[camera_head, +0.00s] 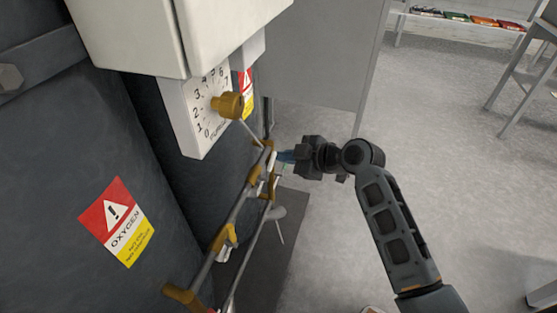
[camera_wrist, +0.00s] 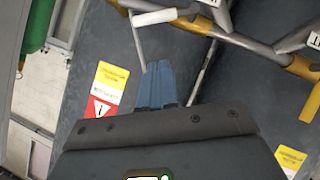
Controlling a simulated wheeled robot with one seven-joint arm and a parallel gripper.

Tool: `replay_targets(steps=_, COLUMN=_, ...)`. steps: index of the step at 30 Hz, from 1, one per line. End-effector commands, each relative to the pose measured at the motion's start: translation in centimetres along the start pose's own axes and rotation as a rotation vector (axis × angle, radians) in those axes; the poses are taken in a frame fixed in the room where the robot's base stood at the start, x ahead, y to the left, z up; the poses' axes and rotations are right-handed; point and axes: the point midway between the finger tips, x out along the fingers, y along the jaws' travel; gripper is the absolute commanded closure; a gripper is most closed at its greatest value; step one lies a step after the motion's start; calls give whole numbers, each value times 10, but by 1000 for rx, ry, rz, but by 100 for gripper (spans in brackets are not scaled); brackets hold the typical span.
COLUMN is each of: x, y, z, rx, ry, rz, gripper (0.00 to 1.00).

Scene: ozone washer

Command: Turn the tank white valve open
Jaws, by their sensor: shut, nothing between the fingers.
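The dark grey tank (camera_head: 165,215) with a red, white and yellow OXYGEN label fills the left of the head view. In the wrist view a white valve handle (camera_wrist: 155,17) sits among brass-coloured fittings at the top, with a thin grey rod hanging beside it. My gripper (camera_head: 284,156) is right of the pipes in the head view. Its blue fingers (camera_wrist: 157,66) are together and empty, pointing toward the white handle with a visible gap in the wrist view. In the head view the handle is hard to make out among the pipes and fittings.
Brass-jointed pipes (camera_head: 229,236) run diagonally in front of the tank. A white box (camera_head: 180,35) and a dial panel (camera_head: 197,120) with a brass knob (camera_head: 228,105) are above. A grey panel stands behind. The floor at right is mostly clear.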

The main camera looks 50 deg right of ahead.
Motion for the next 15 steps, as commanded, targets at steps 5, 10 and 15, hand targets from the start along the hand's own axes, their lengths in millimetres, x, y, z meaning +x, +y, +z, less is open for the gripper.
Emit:
replay_targets(steps=5, x=34, y=0, z=2, rx=2, ry=0, rz=-2, gripper=100)
replay_targets(steps=10, x=49, y=0, z=20, rx=3, ry=0, rz=-1, gripper=100)
replay_targets(steps=15, x=56, y=0, z=28, rx=1, ry=-1, rz=0, gripper=100)
